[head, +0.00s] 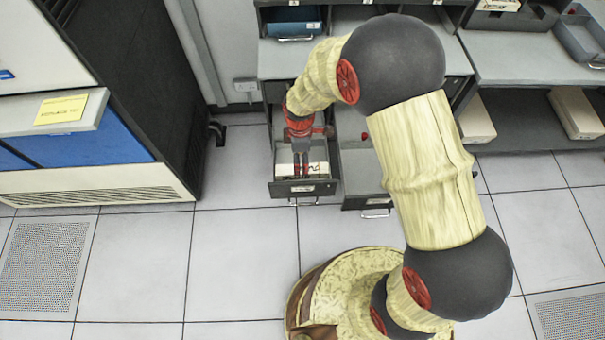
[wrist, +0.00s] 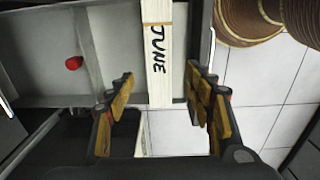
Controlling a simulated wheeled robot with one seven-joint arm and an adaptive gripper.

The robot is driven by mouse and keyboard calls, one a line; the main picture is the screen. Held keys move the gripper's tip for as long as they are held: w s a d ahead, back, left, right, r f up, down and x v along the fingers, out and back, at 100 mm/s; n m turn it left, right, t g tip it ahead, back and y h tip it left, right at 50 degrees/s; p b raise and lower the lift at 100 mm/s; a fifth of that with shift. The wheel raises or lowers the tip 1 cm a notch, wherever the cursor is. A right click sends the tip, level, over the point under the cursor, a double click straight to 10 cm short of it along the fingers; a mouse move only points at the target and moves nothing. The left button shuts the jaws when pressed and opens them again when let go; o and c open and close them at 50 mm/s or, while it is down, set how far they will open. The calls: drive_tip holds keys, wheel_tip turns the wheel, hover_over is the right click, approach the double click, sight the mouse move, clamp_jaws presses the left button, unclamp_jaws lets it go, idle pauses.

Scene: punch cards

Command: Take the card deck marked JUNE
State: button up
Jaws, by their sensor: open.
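The card deck marked JUNE (wrist: 158,55) is a pale, narrow stack with black handwritten letters and a thin band around it. It lies across the open grey drawer (head: 298,189), near its front. In the wrist view its lettered end is between and slightly beyond the two fingers of my gripper (wrist: 164,84), with space on both sides. In the head view my gripper (head: 301,168) points down into the drawer. It is open and holds nothing. The head view shows part of the pale deck (head: 318,168) beside the fingers.
A small red object (wrist: 74,63) shows left of the deck in the wrist view. A second drawer front with a handle (head: 376,212) is right of the open drawer. A dark cabinet (head: 150,80) stands left. The tiled floor (head: 240,240) in front is clear.

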drive_tip(key=f+b, duration=0.1)
drive_tip(key=f, duration=0.1)
drive_tip(key=f+b, duration=0.1)
drive_tip(key=f, duration=0.4)
drive_tip(key=shift+d+f+b, duration=0.2)
drive_tip(key=shift+d+b, duration=0.05)
drive_tip(key=shift+b, duration=0.15)
drive_tip(key=shift+c, duration=0.4)
drive_tip(key=shift+r, duration=0.1)
clamp_jaws()
drive_tip(key=shift+w, duration=0.1)
